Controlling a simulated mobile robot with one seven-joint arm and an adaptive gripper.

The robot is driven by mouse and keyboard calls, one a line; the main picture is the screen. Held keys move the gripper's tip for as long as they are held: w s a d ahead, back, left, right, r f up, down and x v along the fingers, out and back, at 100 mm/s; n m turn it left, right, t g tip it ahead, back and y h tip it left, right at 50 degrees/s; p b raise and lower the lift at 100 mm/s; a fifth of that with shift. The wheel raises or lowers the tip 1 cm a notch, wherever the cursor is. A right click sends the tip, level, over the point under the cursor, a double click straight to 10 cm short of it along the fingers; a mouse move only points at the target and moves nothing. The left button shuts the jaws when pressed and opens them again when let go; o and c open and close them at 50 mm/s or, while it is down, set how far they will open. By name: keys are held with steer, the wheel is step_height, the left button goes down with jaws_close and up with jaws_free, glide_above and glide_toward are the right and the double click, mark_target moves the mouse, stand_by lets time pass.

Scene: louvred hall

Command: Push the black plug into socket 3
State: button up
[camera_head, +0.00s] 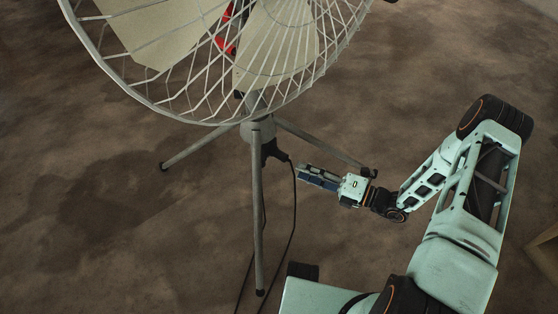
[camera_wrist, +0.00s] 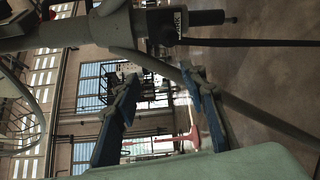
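A dark plug-like piece (camera_head: 270,150) is at the side of the fan's stand, with a black cord running down from it. I cannot tell whether it is the black plug. In the wrist view, a black block (camera_wrist: 168,25) with a cord is on the stand near the top. No numbered socket can be made out in either view. My gripper (camera_head: 300,174) is just right of the stand, a little below the dark piece, pointing left towards it. In the wrist view, its two blue fingers (camera_wrist: 159,75) are apart with nothing between them.
A large caged fan (camera_head: 215,60) stands on a tripod, its front leg (camera_head: 258,215) left of my gripper and another leg (camera_head: 325,147) behind it. Cords (camera_head: 293,225) trail down to the floor. The brown floor (camera_head: 90,215) at left is clear. A wooden edge (camera_head: 547,250) is at far right.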

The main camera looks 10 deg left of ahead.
mark_target(286, 158)
steer(key=shift+w+a+f+m+t+b, duration=0.35)
steer(key=shift+w+a+m+t, duration=0.3)
steer(key=shift+w+a, duration=0.6)
steer(key=shift+w+a+f+m+t+b, duration=0.2)
steer(key=shift+w+a+f+m+t, duration=0.4)
steer(key=shift+a, duration=1.15)
steer(key=shift+w+a+f+m+t+b, duration=0.2)
steer(key=shift+w+a+m+t+b, duration=0.15)
steer(key=shift+w+a+m, duration=0.75)
steer(key=shift+a+n, duration=0.25)
steer(key=shift+a, duration=0.15)
jaws_close()
steer(key=shift+r, duration=0.1)
